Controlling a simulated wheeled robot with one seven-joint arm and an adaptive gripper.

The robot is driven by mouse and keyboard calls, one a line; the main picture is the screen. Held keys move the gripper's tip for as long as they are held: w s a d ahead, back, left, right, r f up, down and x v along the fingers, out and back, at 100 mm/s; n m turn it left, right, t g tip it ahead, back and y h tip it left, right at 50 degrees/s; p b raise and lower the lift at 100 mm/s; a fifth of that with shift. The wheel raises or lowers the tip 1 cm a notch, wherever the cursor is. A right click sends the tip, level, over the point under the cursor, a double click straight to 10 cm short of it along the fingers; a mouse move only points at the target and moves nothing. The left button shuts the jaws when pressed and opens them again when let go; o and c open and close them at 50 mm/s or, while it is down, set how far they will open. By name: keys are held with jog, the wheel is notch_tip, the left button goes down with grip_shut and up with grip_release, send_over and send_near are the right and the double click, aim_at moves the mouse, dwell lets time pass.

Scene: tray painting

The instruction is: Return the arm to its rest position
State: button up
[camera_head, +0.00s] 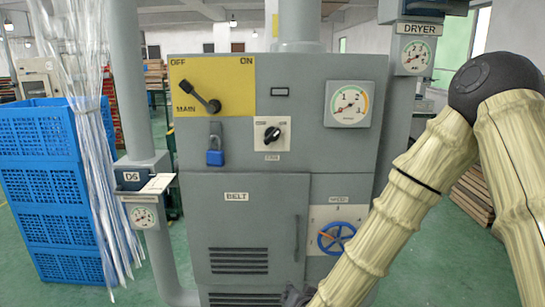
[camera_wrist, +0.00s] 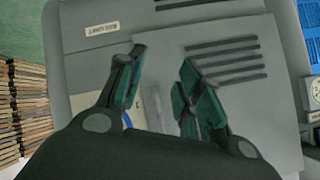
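My arm, in a cream ribbed sleeve with a dark elbow joint, crosses the right side of the head view. My gripper (camera_wrist: 162,58) shows in the wrist view with its two dark green fingers apart and nothing between them. In the head view only a dark bit of my gripper (camera_head: 295,296) shows at the bottom edge, in front of the lower part of the grey cabinet (camera_head: 190,215). In the wrist view the fingers are over the grey cabinet's panel (camera_wrist: 85,80), with vent slots beside them. Whether they touch it I cannot tell.
The cabinet bears a MAIN lever (camera_head: 200,97), a blue padlock (camera_head: 215,157), a FAN knob (camera_head: 271,134), a gauge (camera_head: 349,104) and a blue handwheel (camera_head: 336,238). Blue crates (camera_head: 45,190) stand at left, with hanging plastic strips in front. Stacked boards (camera_wrist: 22,108) lie beside the cabinet.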

jog(key=s+d+f+n+g, duration=0.1)
jog(key=s+d+f+g, duration=0.2)
jog(key=s+f, duration=0.55)
jog(key=s+d+f+n+g, duration=0.15)
jog(key=s+d+f, duration=0.35)
jog(key=f, duration=0.6)
jog(key=s+d+f+g, duration=0.2)
jog(key=s+f, duration=0.1)
jog(key=s, duration=0.4)
jog(key=s+d+f+n+g+h, duration=0.1)
jog(key=s+d+f+g, duration=0.1)
jog(key=s, duration=0.6)
jog(key=s+d+f+g, duration=0.2)
jog(key=s+d+f, duration=0.2)
jog(key=s, duration=0.3)
jog(key=shift+s+d+f+n, duration=0.25)
jog(key=shift+f+n, duration=0.1)
jog(key=shift+f, duration=0.45)
jog(key=shift+g, duration=0.25)
